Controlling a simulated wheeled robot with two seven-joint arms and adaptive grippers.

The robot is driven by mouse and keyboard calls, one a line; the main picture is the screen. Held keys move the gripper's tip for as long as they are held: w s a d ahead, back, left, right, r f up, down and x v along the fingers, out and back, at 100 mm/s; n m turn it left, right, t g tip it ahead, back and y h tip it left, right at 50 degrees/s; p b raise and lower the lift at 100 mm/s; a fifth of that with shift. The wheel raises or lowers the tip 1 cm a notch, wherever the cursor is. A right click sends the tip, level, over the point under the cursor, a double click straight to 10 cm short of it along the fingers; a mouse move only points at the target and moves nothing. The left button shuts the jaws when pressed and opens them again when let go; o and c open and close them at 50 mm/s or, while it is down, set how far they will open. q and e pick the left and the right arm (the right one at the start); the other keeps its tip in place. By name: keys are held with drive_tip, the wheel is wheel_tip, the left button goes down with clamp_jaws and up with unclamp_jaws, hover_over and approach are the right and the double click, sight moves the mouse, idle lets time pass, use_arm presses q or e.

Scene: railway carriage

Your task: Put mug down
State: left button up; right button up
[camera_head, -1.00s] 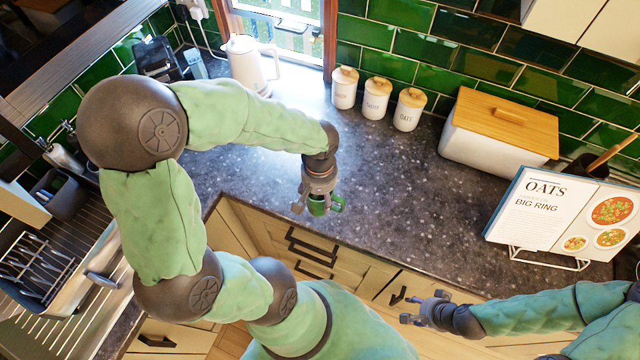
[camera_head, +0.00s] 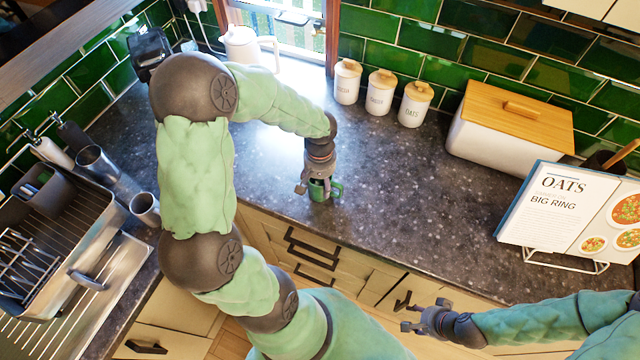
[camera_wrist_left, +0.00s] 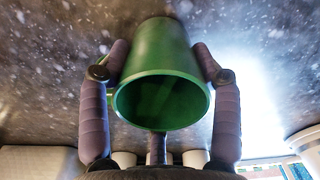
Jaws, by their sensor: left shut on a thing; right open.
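The green mug (camera_head: 322,191) is in my left gripper (camera_head: 317,184), near the front edge of the dark speckled worktop (camera_head: 400,210). My right gripper (camera_head: 428,317) is open and empty, low in front of the drawer fronts.
Several things stand along the back: a white kettle (camera_head: 243,46), three lidded canisters (camera_head: 380,92) and a bread bin (camera_head: 508,130). A recipe book on a stand (camera_head: 565,212) is at right. A sink and dish rack (camera_head: 50,265) are at left. The middle worktop is clear.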

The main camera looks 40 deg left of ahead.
use_arm(q)
drive_tip(key=shift+f, duration=0.15)
drive_tip(key=shift+f, duration=0.1)
drive_tip(key=o, duration=1.4)
